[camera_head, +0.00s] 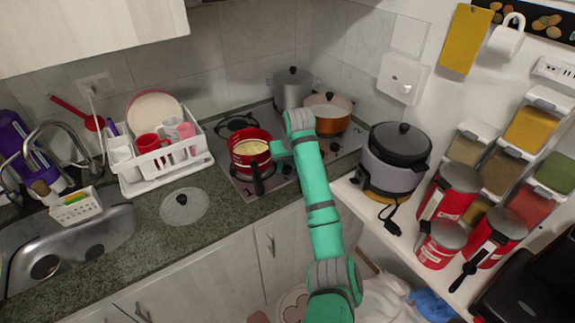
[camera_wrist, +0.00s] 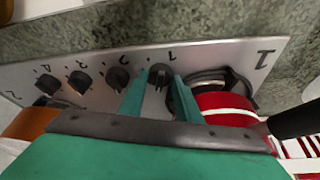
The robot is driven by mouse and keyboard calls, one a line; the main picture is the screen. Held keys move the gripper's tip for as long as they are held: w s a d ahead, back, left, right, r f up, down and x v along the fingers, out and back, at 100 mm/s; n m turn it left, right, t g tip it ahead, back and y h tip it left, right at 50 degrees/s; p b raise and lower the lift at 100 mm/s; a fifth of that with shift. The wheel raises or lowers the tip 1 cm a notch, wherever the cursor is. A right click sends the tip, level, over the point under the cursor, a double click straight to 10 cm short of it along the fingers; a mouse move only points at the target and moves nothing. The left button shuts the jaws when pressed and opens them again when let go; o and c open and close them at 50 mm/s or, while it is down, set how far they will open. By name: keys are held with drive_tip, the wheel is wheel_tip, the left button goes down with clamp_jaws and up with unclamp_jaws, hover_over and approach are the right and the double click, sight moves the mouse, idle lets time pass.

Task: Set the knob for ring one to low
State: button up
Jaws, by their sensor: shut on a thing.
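In the wrist view the steel cooktop panel (camera_wrist: 225,55) shows a row of black knobs with printed numbers, seen upside down. The knob for ring one (camera_wrist: 160,73), with a 1 printed beside it, sits between the two green fingers of my gripper (camera_wrist: 159,92). The fingers are shut on its sides. The knob's setting is hard to read.
The red pot (camera_head: 251,148) stands close beside my gripper, its black handle (camera_head: 258,184) pointing to the front. Knob two (camera_wrist: 118,78) is close beside one finger. An orange pot (camera_head: 329,112) and a steel pot (camera_head: 292,88) stand behind. A rice cooker (camera_head: 391,168) is at right.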

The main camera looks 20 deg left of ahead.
drive_tip(key=shift+a+m+t+h, duration=0.1)
drive_tip(key=shift+m+t+h, duration=0.45)
drive_tip(key=shift+m, duration=1.65)
drive_tip(key=shift+h, duration=0.25)
drive_tip(key=o, duration=1)
drive_tip(key=shift+v, duration=5.5)
drive_tip(key=shift+w, duration=0.1)
